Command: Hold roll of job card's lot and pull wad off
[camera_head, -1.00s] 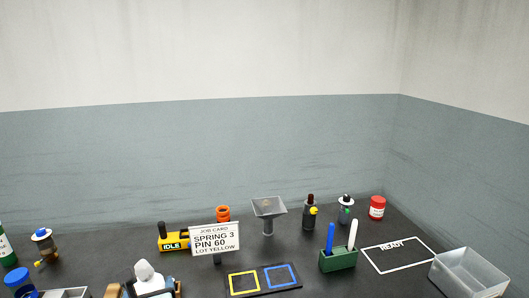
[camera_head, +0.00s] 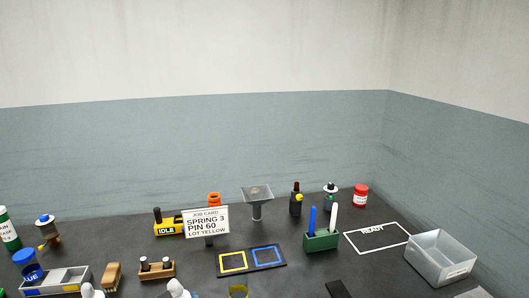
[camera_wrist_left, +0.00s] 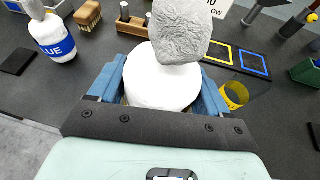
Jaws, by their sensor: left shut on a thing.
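My left gripper (camera_wrist_left: 158,92) is shut on a white roll (camera_wrist_left: 165,84) in the left wrist view, its blue fingers on either side. A grey-white crumpled wad (camera_wrist_left: 180,30) sits on top of the roll. The held roll's label is hidden. The white top near the bottom edge of the head view (camera_head: 178,288) appears to be this wad. Another white roll with a blue label (camera_wrist_left: 52,38) stands to the left, apart from the gripper. The job card (camera_head: 205,222) reads SPRING 3, PIN 60, LOT YELLOW. My right gripper is not in view.
A dark board with yellow and blue squares (camera_head: 251,272) lies behind. A yellow cup-like thing (camera_wrist_left: 234,95) is close right of the gripper.

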